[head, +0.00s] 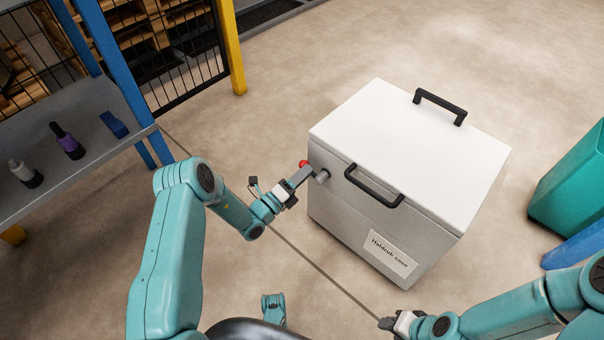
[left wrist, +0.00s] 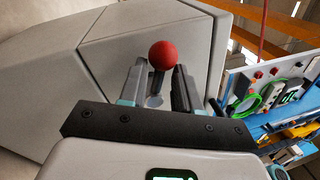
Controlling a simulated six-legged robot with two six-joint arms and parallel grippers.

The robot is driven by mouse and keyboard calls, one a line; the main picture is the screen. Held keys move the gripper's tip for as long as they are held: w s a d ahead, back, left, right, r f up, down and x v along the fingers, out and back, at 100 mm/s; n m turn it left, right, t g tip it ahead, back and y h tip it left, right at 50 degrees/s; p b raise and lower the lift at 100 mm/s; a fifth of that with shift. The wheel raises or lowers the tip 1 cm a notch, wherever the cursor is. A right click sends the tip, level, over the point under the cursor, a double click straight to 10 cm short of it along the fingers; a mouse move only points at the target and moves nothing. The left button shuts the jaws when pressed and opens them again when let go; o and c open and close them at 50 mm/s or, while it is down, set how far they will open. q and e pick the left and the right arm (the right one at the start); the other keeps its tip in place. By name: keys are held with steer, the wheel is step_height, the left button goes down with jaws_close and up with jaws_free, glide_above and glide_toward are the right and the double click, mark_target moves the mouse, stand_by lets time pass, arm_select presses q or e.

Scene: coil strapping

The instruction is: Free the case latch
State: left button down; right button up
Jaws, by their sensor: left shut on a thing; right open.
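The case (head: 410,150) is a white-lidded grey box on the floor with a label on its front, and its lid is down. The latch (head: 320,176) sits at the front left of the case, with a grey lever and a red ball (head: 303,163) at its end. My left gripper (head: 297,180) is at the latch, shut on the lever. In the left wrist view the red ball (left wrist: 163,55) stands up between the two fingers (left wrist: 158,88), which hide part of the lever. My right gripper (head: 388,323) is open and empty, low in front of the case.
A grey shelf (head: 75,125) with bottles and a blue item stands at the left. A teal bin (head: 575,185) is at the right. Black handles are on the case lid (head: 440,105) and front edge (head: 373,187).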

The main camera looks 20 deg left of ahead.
arm_select(q)
steer(key=shift+a, duration=0.1)
steer(key=c, duration=0.8)
jaws_free()
steer(key=p+v, duration=0.4)
steer(key=v, duration=1.2)
steer(key=shift+s, duration=0.15)
